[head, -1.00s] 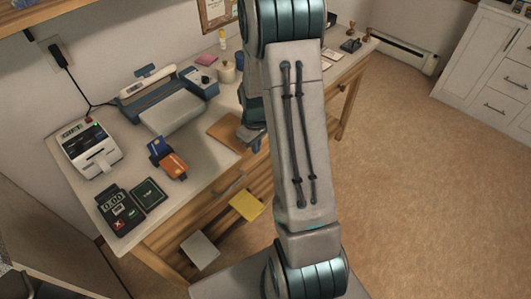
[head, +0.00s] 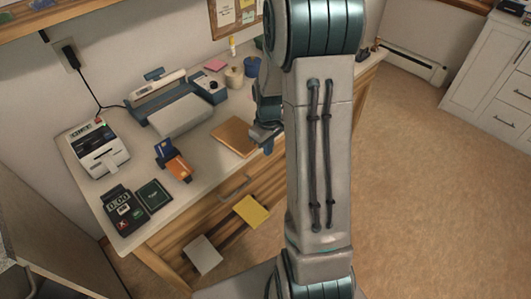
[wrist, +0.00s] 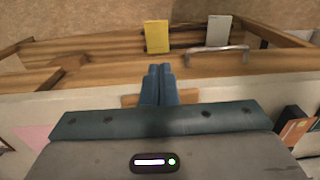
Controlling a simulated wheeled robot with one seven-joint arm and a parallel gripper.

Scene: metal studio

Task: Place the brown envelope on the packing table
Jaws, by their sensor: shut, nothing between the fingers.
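The brown envelope (head: 234,136) lies flat on the white top of the packing table (head: 200,205), near its front edge. My gripper (head: 267,145) is at the envelope's right end in the head view, partly hidden by my arm. In the wrist view my gripper (wrist: 160,72) shows its two blue fingers close together with nothing between them. Part of the envelope (wrist: 129,100) shows behind the fingers. I cannot tell whether the fingers touch it.
An orange card holder (head: 174,164), a card terminal (head: 122,210) and a label printer (head: 98,148) stand left of the envelope. A larger blue-grey machine (head: 172,105) stands behind it. Yellow (head: 251,211) and pale (head: 204,255) flat items lie below the tabletop. Open floor is at right.

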